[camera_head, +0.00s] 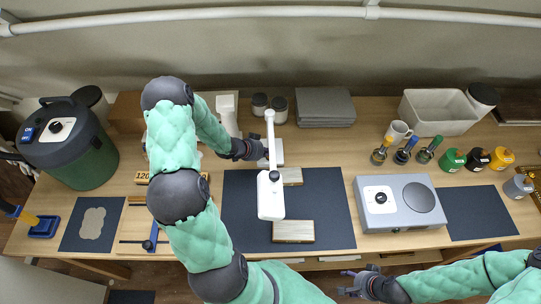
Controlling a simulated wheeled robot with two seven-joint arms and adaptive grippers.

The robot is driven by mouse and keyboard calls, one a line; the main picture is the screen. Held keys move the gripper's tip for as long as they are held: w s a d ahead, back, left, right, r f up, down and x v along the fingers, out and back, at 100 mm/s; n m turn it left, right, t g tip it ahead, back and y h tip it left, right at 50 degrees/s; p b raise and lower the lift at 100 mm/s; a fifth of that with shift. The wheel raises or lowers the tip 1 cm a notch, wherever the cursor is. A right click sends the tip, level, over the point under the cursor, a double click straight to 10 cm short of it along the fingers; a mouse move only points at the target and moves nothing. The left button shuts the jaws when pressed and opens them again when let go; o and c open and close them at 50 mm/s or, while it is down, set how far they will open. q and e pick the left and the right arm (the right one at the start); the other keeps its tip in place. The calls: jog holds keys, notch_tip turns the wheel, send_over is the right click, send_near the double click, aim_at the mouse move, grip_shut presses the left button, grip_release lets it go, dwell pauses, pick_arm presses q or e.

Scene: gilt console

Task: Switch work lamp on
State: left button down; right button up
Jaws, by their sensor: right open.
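The white work lamp (270,195) stands in the middle of the bench, its long head hanging over the dark mat and its thin arm reaching back toward the wall. No clear glow shows from it. My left gripper (254,149) is at the lamp's arm, close to its grey base (276,150). I cannot tell whether it touches the lamp or how far its fingers are apart. Any switch on the lamp is hidden or too small to see. My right gripper (352,283) is open and empty at the front edge of the bench, well away from the lamp.
Wooden blocks (293,232) lie on the dark mat (335,210). A green vacuum-like canister (70,150) stands at left. The mat's right part is clear.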

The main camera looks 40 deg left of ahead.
dwell(0.3)
pick_arm(q)
jog(key=shift+r+p, duration=0.85)
jog(key=shift+p, duration=0.15)
notch_tip(320, 180, up, 6)
jog(key=p, duration=0.6)
jog(key=shift+f, duration=0.1)
